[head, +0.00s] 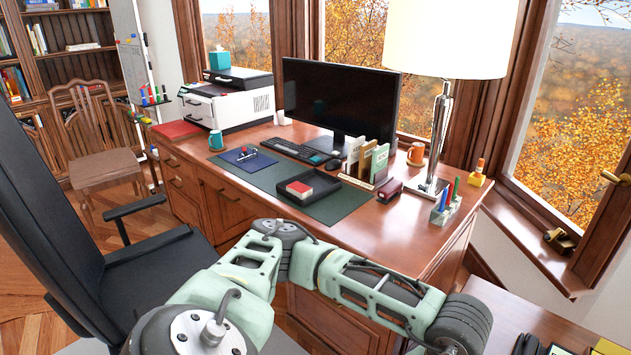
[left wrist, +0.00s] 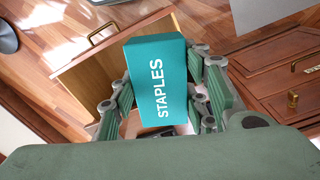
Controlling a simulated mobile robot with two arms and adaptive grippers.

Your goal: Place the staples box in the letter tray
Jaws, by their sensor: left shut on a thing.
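The teal staples box (left wrist: 157,80) shows in the left wrist view, with white STAPLES lettering on its face. My left gripper (left wrist: 166,92) is shut on it, with one finger on each side of the box. In the head view my left arm reaches across the bottom toward the lower right; its fingers and the box cannot be made out there. A black tray (head: 322,196), which looks like the letter tray, lies on the desk's green mat with a red box (head: 299,189) in it. My right gripper is not in view.
The left wrist view shows an open wooden drawer (left wrist: 88,78) beyond the box. On the desk, a card or book holder (head: 368,162), a dark red stapler-like item (head: 389,189) and a pen holder (head: 445,208) stand right of the tray. A lamp (head: 437,140) rises behind. The desk's front right is clear.

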